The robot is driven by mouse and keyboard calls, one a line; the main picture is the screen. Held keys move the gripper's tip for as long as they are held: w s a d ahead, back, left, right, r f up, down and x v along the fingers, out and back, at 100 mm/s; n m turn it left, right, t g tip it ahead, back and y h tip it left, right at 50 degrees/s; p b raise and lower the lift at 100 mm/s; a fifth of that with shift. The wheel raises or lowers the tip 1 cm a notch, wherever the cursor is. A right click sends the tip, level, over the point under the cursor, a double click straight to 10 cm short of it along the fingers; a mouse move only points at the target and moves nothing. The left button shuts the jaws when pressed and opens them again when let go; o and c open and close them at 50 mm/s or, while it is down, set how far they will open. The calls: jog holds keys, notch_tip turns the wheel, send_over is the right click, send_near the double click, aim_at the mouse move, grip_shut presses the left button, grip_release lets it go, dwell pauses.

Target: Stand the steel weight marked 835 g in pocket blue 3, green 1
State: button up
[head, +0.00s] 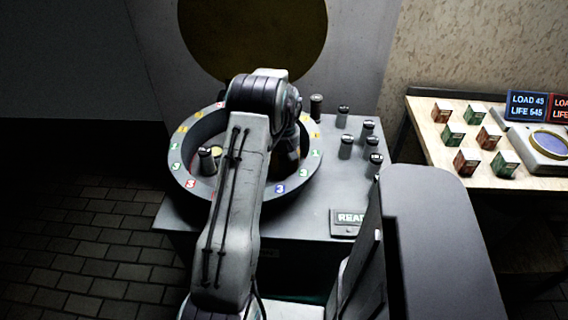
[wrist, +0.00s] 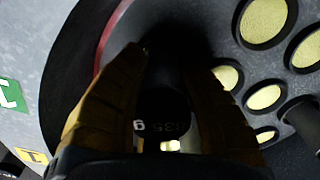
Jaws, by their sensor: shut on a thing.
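My gripper (wrist: 168,75) is shut on a dark steel weight (wrist: 165,105) between its two tan fingers in the wrist view. The marking on the weight is partly shadowed; a "g" and digits that look like 835 show. In the head view my gripper (head: 287,157) hangs over the right part of the round ring (head: 180,178), mostly behind my arm. The held weight cannot be made out there. The ring's rim carries coloured number labels. Several pockets with pale yellow floors (wrist: 263,18) show to the right in the wrist view. What lies under the held weight is hidden.
Another weight (head: 207,160) stands inside the ring at left; a dark cylinder (wrist: 302,115) shows at the wrist view's right edge. Several weights (head: 345,147) stand on the grey table right of the ring. A display (head: 348,218) sits at the front. A side table (head: 425,120) holds small boxes.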

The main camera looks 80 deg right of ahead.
jog(key=o, duration=1.2)
jog(key=shift+a+f, duration=0.1)
notch_tip(320, 180, up, 12)
jog(key=shift+f, duration=0.1)
jog(key=shift+r, duration=0.2)
jog(key=shift+w, duration=0.1)
